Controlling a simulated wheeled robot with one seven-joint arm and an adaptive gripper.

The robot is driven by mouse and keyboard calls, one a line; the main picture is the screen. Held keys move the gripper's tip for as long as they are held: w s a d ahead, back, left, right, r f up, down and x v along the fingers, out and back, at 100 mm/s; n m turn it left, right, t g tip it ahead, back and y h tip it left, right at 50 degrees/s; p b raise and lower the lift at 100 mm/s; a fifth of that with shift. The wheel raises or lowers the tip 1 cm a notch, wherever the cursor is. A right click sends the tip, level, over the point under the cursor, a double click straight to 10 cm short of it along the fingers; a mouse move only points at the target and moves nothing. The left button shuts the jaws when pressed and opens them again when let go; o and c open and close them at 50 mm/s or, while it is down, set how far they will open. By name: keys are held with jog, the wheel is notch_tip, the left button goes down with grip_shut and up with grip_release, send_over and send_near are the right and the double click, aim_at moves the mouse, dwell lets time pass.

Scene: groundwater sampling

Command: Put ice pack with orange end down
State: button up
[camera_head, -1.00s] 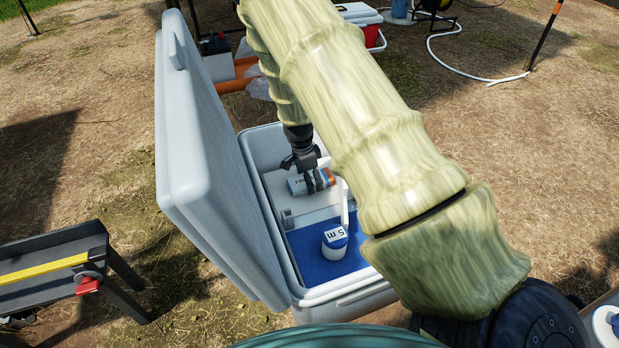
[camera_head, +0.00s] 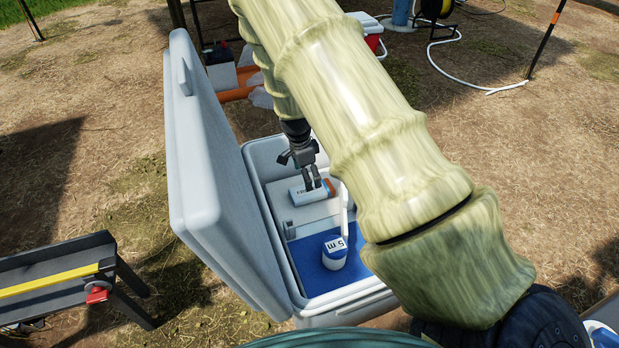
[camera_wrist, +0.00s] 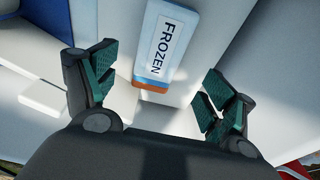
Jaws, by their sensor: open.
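The ice pack (camera_head: 308,195) is pale blue and white with an orange end. It lies on a white surface inside the open cooler (camera_head: 357,303). In the wrist view the ice pack (camera_wrist: 167,42) shows the word FROZEN, with its orange end toward my gripper. My gripper (camera_head: 312,184) is open just above the ice pack in the head view. In the wrist view my gripper's fingers (camera_wrist: 155,98) are spread wide to either side of the orange end, with clear gaps and no contact visible.
A white jar marked "5 M" (camera_head: 334,253) stands on the cooler's blue floor section. The raised cooler lid (camera_head: 205,170) stands close on the left of my arm. A low black bench with a yellow strip (camera_head: 50,283) is at the lower left.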

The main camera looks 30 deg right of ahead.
jog(key=shift+w+a+r+p, duration=0.1)
jog(key=shift+r+p, duration=0.15)
jog(key=shift+r, duration=0.5)
jog(key=shift+s+a+r+p, duration=0.15)
jog(key=shift+r+p, duration=0.15)
jog(key=shift+r, duration=0.45)
jog(key=shift+w+a+r+p, duration=0.15)
jog(key=shift+r+p, duration=0.1)
jog(key=shift+r, duration=0.5)
